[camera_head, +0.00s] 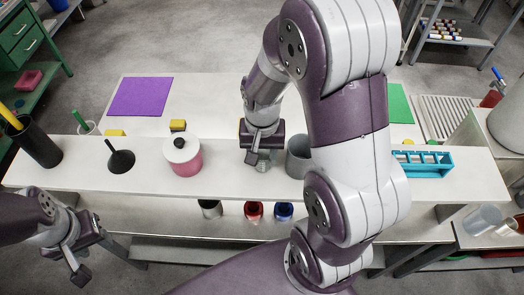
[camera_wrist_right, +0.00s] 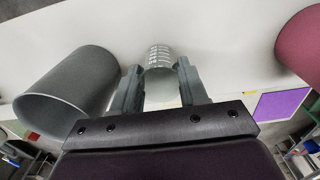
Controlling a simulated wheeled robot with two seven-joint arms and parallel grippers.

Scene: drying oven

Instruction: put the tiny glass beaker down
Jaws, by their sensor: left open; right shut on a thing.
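The tiny glass beaker (camera_wrist_right: 160,58) is clear with white markings and sits between the two fingers of my right gripper (camera_wrist_right: 160,88) in the right wrist view. In the head view the right gripper (camera_head: 257,158) points down over the white raised shelf, and the beaker (camera_head: 263,167) shows only as a small pale shape below the fingers. The beaker is at or very close to the shelf surface; I cannot tell if it touches. My left gripper (camera_head: 80,255) is open and empty at the lower left, in front of the shelf.
A grey cup (camera_head: 298,158) stands just right of the right gripper. A pink pot with a white lid (camera_head: 183,158) stands to its left, then a black stand (camera_head: 121,160). A blue rack (camera_head: 422,163) is at the right. The shelf (camera_head: 225,178) is clear between pot and gripper.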

